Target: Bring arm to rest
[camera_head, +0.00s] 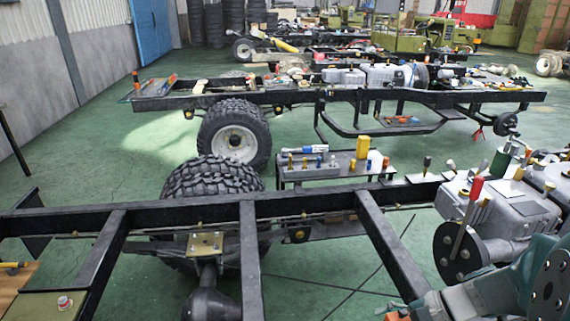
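A teal-grey jointed body with a black bolted disc (550,285) shows in the bottom right corner and looks like part of my arm. It is cut off by the picture's edge. My gripper's fingers cannot be made out in this view. The near black chassis frame (150,216) runs across the picture in front of me. A grey gearbox (500,208) with a black round flange (460,252) sits on its right part, close beside the teal-grey body.
A low black table (340,172) with bottles and small parts stands behind the near frame. A second chassis (330,97) lies beyond it. Large tyres (234,134) stand between the frames. A blue door (151,32) is far left. Green floor (90,160) is open at the left.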

